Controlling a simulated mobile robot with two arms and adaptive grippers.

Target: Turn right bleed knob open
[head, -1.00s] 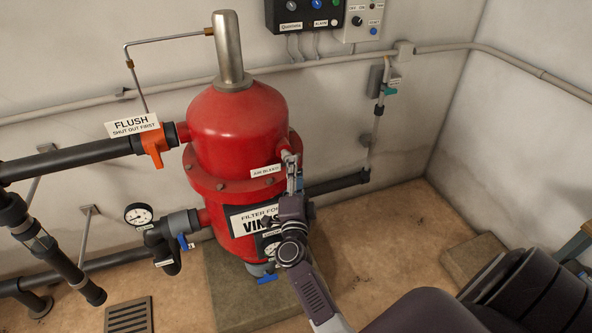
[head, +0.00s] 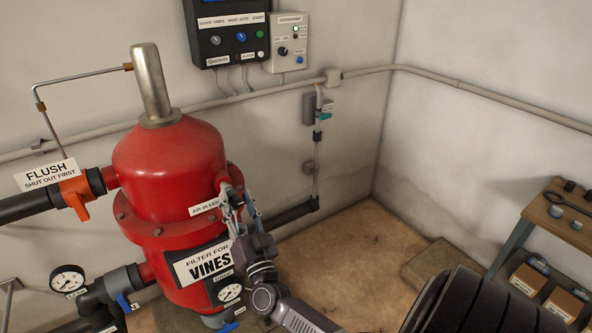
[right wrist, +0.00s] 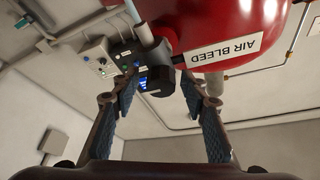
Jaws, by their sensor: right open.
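The red filter tank (head: 165,165) stands at left centre with an "AIR BLEED" label (head: 204,207) on its right side. In the right wrist view the label (right wrist: 225,50) shows upside down on the red tank (right wrist: 200,22). Beside it, a black bleed knob (right wrist: 158,80) sticks out on a short stem. My right gripper (head: 240,198) is open at the tank's right side, just right of the label. In the right wrist view its two fingers (right wrist: 160,82) stand on either side of the knob; I cannot tell whether they touch it. The head view mostly hides the knob. My left gripper is not in view.
An orange-handled flush valve (head: 74,192) is on the tank's left pipe. Gauges (head: 230,293) sit low on and beside the tank. Control boxes (head: 290,42) hang on the back wall.

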